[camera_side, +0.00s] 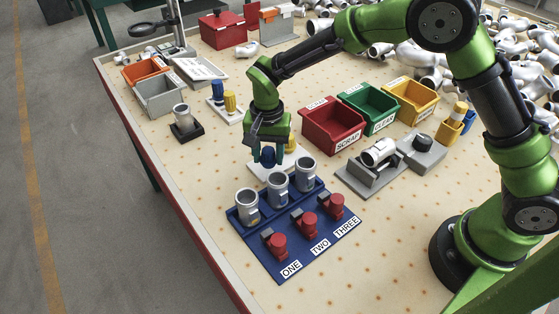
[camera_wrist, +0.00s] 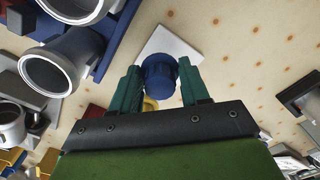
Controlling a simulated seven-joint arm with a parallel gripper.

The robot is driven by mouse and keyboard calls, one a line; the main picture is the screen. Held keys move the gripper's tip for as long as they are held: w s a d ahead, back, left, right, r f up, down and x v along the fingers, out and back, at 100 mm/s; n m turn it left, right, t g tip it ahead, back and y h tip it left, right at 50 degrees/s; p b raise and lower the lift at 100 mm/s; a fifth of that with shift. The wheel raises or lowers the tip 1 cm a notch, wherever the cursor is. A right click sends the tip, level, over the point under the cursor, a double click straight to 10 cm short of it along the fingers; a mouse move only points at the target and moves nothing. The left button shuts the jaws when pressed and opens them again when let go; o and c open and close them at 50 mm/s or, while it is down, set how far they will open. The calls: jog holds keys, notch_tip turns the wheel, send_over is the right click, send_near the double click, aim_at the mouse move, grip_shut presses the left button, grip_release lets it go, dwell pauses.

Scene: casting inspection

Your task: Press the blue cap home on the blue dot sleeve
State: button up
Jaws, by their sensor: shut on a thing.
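My gripper (camera_side: 268,160) points down, its green fingers closed on a blue cap (camera_side: 268,157). The cap also shows between the fingers in the wrist view (camera_wrist: 160,76). It is held behind the blue fixture (camera_side: 293,222), apart from the sleeves. Three grey open-topped sleeves stand upright in the fixture: one on the left (camera_side: 246,207), one in the middle (camera_side: 278,190) and one on the right (camera_side: 305,175). I cannot make out a blue dot on any of them. Two sleeve mouths show at upper left in the wrist view (camera_wrist: 50,72).
Red clamps (camera_side: 308,223) stand before the sleeves, by labels ONE, TWO and THREE. A white plate (camera_wrist: 172,42) lies beneath the cap, with something yellow (camera_wrist: 150,104) partly hidden. Red (camera_side: 333,126), green and yellow bins stand behind. A grey cradle (camera_side: 362,178) is to the right.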

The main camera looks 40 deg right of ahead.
aim_at(266, 152)
jog(key=r, duration=0.8)
jog(key=shift+s+a, duration=0.1)
jog(key=shift+a, duration=0.25)
jog(key=s+a+r, duration=0.3)
jog(key=s+r, duration=0.3)
jog(key=s, duration=0.2)
jog(key=shift+s+a, duration=0.15)
jog(key=shift+s, duration=0.1)
jog(key=shift+f, duration=2.95)
jog(key=shift+f, duration=1.55)
jog(key=o, duration=1.1)
